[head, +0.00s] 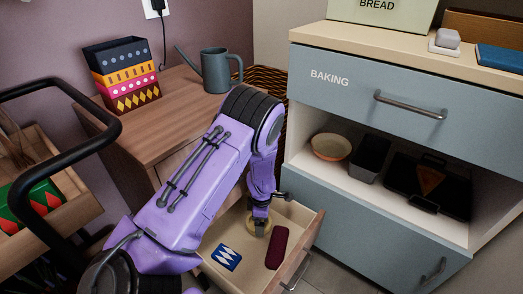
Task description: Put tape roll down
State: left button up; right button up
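A pale yellow tape roll (251,226) shows low in the open drawer (312,227), inside its far end. My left arm, purple, reaches down into the drawer, and my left gripper (260,220) is at the tape roll, overlapping it in the picture. The gripper's fingers are small and dark here, and I cannot tell whether they are shut on the roll or apart from it. I also cannot tell whether the roll touches the drawer floor. My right gripper is not in view.
The drawer also holds a blue patterned packet (226,257) and a dark red case (277,248). Above it, the wooden top (150,112) carries a watering can (215,72) and patterned boxes (122,75). The blue-grey baking cabinet (340,200) stands close on the right.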

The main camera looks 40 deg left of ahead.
pick_arm(q)
jog(key=shift+f, duration=0.75)
jog(key=shift+r, duration=0.25)
jog(key=shift+c, duration=0.4)
jog(key=o, duration=0.8)
jog(key=shift+f, duration=0.2)
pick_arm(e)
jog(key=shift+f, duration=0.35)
pick_arm(q)
jog(key=shift+r, duration=0.1)
notch_tip(320, 180, up, 12)
jog(key=p, duration=0.6)
jog(key=shift+r+p, duration=0.1)
jog(key=shift+p, duration=0.2)
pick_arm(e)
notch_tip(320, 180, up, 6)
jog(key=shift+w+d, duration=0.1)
